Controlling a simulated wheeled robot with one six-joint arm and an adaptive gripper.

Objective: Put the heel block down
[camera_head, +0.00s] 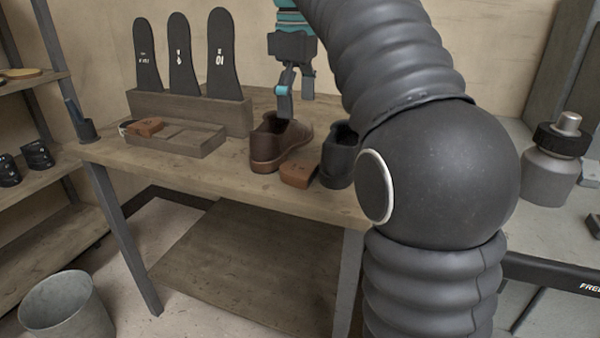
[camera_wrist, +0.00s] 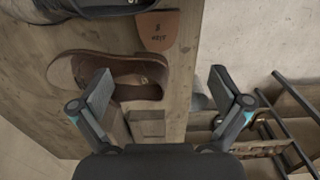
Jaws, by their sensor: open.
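A brown heel block (camera_head: 299,172) lies flat on the workbench near its front edge, between a brown shoe and a dark shoe. A second reddish-brown block (camera_head: 146,127) sits at the left compartment of the low wooden tray (camera_head: 200,146). My gripper (camera_head: 296,98) is above the brown shoe (camera_head: 268,150), fingers pointing down. In the wrist view my gripper (camera_wrist: 161,72) has its fingers wide apart with nothing between them, and the heel block lies beyond the fingertips.
Three dark insoles (camera_head: 182,55) stand in a wooden rack (camera_head: 215,112) behind the tray. The dark shoe (camera_head: 338,158) is beside the heel block, partly hidden by my arm. A bin (camera_head: 66,308) stands on the floor at left. Shelves (camera_head: 40,215) are farther left.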

